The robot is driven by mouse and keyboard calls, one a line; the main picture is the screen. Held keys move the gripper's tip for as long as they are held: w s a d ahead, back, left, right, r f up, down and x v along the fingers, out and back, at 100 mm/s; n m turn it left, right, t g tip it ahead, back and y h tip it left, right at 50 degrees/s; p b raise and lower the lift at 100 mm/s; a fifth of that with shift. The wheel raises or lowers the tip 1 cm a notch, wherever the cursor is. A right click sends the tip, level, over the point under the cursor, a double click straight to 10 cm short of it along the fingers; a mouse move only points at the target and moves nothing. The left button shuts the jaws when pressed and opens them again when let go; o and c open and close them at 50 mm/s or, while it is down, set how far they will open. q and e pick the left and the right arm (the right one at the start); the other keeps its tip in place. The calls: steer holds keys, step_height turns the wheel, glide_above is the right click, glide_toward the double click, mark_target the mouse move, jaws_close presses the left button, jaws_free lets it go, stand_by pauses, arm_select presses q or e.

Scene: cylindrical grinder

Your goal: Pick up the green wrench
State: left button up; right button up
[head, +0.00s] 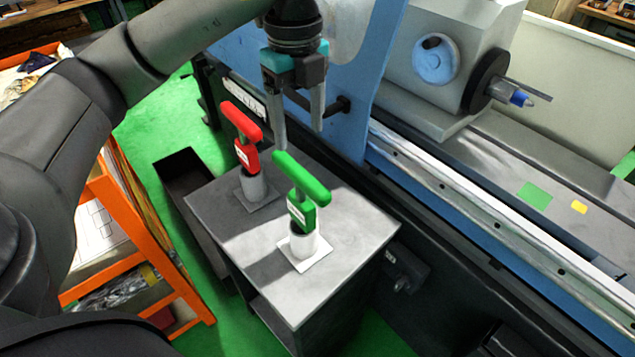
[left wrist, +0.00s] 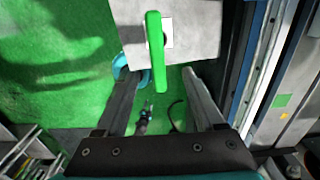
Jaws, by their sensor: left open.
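The green wrench (head: 302,190) stands upright in a pale round holder (head: 305,244) on the grey cabinet top. Its T-shaped top bar is uppermost. My left gripper (head: 299,138) is open and empty, pointing down just above and behind the green bar in the head view. In the left wrist view the green wrench (left wrist: 157,50) shows between the two finger lines of my left gripper (left wrist: 156,70), with no contact visible. The red wrench (head: 243,135) stands in a similar holder to the left. My right gripper is out of view.
The grey cabinet (head: 350,225) has free room on its top around the holders. The blue and grey grinder (head: 430,110) stands close behind and to the right. An orange-framed rack (head: 135,220) is at the left. The floor (head: 150,135) is green.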

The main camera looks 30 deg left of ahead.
mark_target(299, 171)
arm_select(q)
steer(key=f, duration=0.5)
steer(key=shift+s+a+f, duration=0.1)
steer(key=shift+s+f, duration=0.25)
step_height(299, 171, down, 4)
steer(key=shift+w+f, duration=0.1)
steer(key=shift+f, duration=0.25)
step_height(299, 171, down, 4)
steer(key=shift+r+p, duration=0.2)
steer(key=shift+p, duration=0.3)
steer(key=shift+f, duration=0.55)
steer(key=shift+c, duration=1.4)
jaws_close()
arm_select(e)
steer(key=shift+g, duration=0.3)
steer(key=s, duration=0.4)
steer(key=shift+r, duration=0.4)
arm_select(q)
steer(key=shift+r, duration=0.1)
